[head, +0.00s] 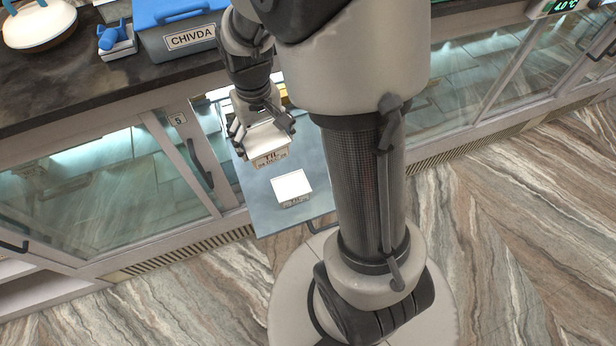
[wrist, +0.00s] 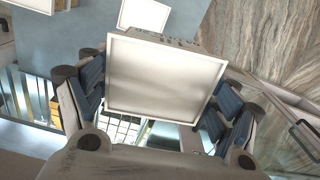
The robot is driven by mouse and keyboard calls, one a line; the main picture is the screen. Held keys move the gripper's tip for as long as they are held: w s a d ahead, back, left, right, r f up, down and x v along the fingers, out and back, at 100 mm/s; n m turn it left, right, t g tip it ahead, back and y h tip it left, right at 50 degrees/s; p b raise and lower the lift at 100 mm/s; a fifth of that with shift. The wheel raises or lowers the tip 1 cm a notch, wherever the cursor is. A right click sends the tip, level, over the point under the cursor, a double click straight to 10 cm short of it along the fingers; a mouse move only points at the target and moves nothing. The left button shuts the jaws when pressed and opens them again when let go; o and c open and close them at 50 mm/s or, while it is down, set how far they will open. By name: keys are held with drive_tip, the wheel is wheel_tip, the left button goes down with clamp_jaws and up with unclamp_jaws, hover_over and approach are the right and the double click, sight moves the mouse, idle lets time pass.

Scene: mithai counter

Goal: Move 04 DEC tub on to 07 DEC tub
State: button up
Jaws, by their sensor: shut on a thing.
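My gripper (head: 262,124) is shut on a white-lidded tub (head: 268,143) marked TIL; the date under that word is too small to read surely. In the wrist view the held tub's pale square lid (wrist: 165,78) fills the middle, with blue finger pads on both sides. A second white-lidded tub (head: 292,184) stands apart on the grey pulled-out shelf (head: 262,210), nearer the front edge. In the wrist view this second tub (wrist: 144,13) shows beyond the held one, partly cut off. Its label is unreadable, so I cannot tell which tub is 07 DEC.
Another white-lidded container (wrist: 35,4) shows at the wrist view's upper left. The shelf juts from an open glass-fronted counter with a door handle (head: 201,177) to its left. A blue-lidded CHIVDA box (head: 180,42) stands on the dark countertop (head: 60,88).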

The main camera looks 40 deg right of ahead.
sight(285, 138)
drive_tip(key=shift+m, duration=0.6)
drive_tip(key=s+d+r, duration=0.1)
drive_tip(key=d, duration=0.1)
drive_tip(key=s+d+r+p, duration=0.1)
drive_tip(key=r, duration=0.1)
drive_tip(key=shift+s+d+r, duration=0.3)
drive_tip(key=shift+s+d, duration=0.05)
drive_tip(key=shift+d, duration=0.05)
drive_tip(key=shift+s+f, duration=0.15)
wheel_tip(285, 138, down, 19)
drive_tip(key=b, duration=0.6)
drive_tip(key=shift+f, duration=0.2)
drive_tip(key=shift+f+b, duration=0.6)
drive_tip(key=o, duration=1.2)
